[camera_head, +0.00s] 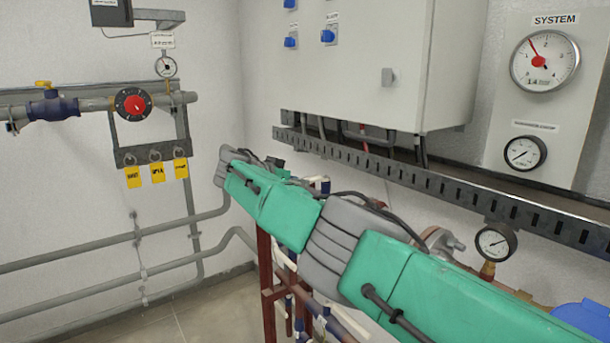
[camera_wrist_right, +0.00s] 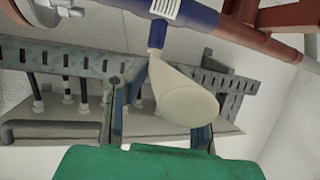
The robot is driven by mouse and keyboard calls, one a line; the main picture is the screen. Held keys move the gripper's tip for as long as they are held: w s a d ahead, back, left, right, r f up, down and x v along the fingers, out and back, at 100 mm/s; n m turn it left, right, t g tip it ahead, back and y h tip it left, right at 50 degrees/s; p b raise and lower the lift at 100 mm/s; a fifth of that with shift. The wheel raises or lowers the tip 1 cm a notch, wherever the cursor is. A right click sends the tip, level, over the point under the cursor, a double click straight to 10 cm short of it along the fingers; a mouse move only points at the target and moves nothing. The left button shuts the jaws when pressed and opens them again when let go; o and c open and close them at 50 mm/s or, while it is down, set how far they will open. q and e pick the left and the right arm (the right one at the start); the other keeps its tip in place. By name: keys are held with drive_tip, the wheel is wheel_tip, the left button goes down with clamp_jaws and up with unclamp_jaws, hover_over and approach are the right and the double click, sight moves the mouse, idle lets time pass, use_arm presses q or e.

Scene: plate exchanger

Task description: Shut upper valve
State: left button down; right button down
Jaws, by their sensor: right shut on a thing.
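In the right wrist view, the upper valve (camera_wrist_right: 182,14) has a blue body on a reddish-brown pipe. Its pale beige handle (camera_wrist_right: 182,95) points towards my gripper. My right gripper (camera_wrist_right: 165,108) is shut on this handle, with one finger at its left and the other partly hidden behind it. In the head view, my green and grey right arm reaches from the lower right to the middle and hides most of the valve area. The gripper's fingers cannot be made out there. My left gripper is in neither view.
A perforated metal rail (camera_head: 420,180) runs under a grey cabinet (camera_head: 370,70). A pressure gauge (camera_head: 496,242) stands close behind my arm. Red-brown frame posts (camera_head: 266,285) stand below it. On the left wall are pipes, a blue valve (camera_head: 53,107) and yellow tags (camera_head: 157,173).

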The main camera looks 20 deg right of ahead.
drive_tip(key=shift+w+a, duration=0.1)
idle(0.3)
drive_tip(key=c, duration=1.3)
unclamp_jaws()
drive_tip(key=shift+c, duration=0.2)
drive_tip(key=shift+s+a+r, duration=0.25)
drive_tip(key=shift+a, duration=0.05)
drive_tip(key=shift+s+a+r, duration=0.1)
drive_tip(key=shift+s+a, duration=0.05)
drive_tip(key=shift+a, duration=0.3)
drive_tip(key=shift+s+a+r, duration=0.1)
drive_tip(key=shift+s+a, duration=0.05)
drive_tip(key=shift+a, duration=0.25)
drive_tip(key=shift+v, duration=0.95)
drive_tip(key=shift+s+a, duration=0.45)
drive_tip(key=shift+a, duration=0.3)
drive_tip(key=s+a, duration=0.5)
drive_tip(key=a, duration=0.4)
